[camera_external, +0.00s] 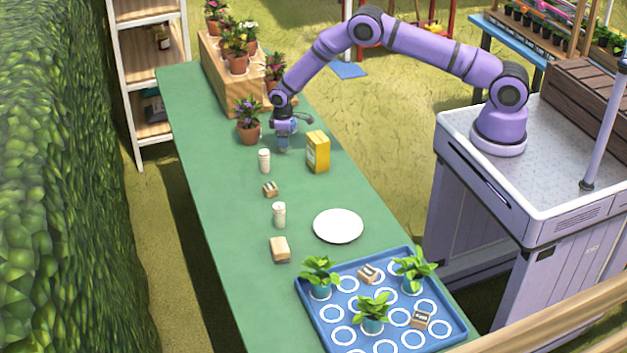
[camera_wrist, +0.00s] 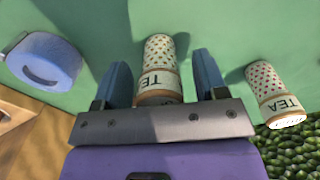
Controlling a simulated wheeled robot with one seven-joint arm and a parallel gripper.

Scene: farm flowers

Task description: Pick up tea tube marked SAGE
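My gripper is open. A second dotted tube marked "TEA" (camera_wrist: 268,82) is to the right, outside the fingers. I cannot read SAGE on either tube. In the external view my gripper (camera_external: 284,143) hangs low over the table's far half. A pale tube (camera_external: 264,161) stands just left and nearer. Another pale tube (camera_external: 279,214) stands farther toward the front.
A yellow box (camera_external: 317,153) stands right of my gripper, and a flowerpot (camera_external: 248,131) to its left. A small block (camera_external: 271,189), a white plate (camera_external: 338,226) and a blue tray (camera_external: 306,306) are nearer. A blue rounded object (camera_wrist: 45,60) is left in the wrist view.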

